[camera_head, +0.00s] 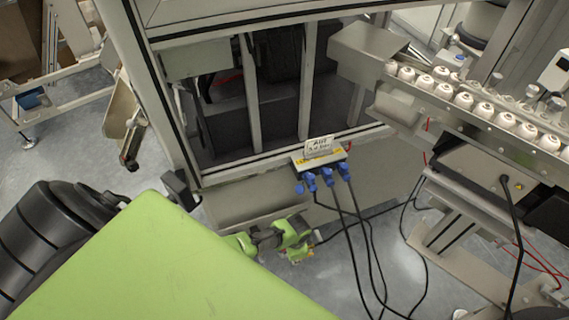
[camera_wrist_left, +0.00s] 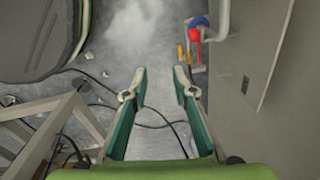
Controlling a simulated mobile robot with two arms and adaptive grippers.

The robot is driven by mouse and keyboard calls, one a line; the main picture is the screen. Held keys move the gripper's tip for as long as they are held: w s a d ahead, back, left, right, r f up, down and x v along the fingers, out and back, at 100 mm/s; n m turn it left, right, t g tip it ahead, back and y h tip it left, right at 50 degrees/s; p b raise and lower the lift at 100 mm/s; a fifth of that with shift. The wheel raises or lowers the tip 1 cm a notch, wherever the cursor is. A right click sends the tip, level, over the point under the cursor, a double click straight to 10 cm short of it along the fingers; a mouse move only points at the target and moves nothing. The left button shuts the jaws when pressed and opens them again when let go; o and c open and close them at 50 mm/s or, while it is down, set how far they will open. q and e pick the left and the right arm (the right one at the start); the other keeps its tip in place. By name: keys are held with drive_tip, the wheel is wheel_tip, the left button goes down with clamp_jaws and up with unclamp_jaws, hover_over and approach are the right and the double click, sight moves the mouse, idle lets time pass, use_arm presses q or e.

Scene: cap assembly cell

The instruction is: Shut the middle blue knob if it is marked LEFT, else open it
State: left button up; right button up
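A row of blue knobs or fittings hangs below a small white box (camera_head: 318,160) on the cabinet front in the head view. The middle blue knob (camera_head: 327,177) sits among the others, and dark cables run down below the row. Any LEFT marking on it is too small to read. My left gripper (camera_head: 300,243) is a green shape below and left of the knobs, apart from them. In the left wrist view its two fingers (camera_wrist_left: 160,88) are spread apart with nothing between them. My right gripper is not in view.
A sign (camera_head: 319,146) stands on the box. A conveyor with several white caps (camera_head: 464,100) runs at the right. Black cables (camera_head: 365,240) hang to the floor. The left wrist view shows a red and blue part (camera_wrist_left: 195,34) by a grey panel (camera_wrist_left: 245,100).

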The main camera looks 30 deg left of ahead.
use_arm(q)
drive_tip(key=shift+s+a+f+n, duration=0.15)
drive_tip(key=shift+s+a+f, duration=0.1)
drive_tip(key=shift+s+f, duration=0.35)
drive_tip(key=shift+s+a+f+n, duration=0.15)
drive_tip(key=shift+s+a+f, duration=0.1)
drive_tip(key=shift+s+f, duration=0.35)
drive_tip(key=s+a+f+n, duration=0.1)
drive_tip(key=s+f+n, duration=0.2)
drive_tip(key=s, duration=1.2)
drive_tip(key=s+a+f+n, duration=0.1)
drive_tip(key=s+f, duration=0.6)
drive_tip(key=s, duration=0.9)
drive_tip(key=shift+f+n, duration=0.35)
drive_tip(key=shift+n, duration=0.55)
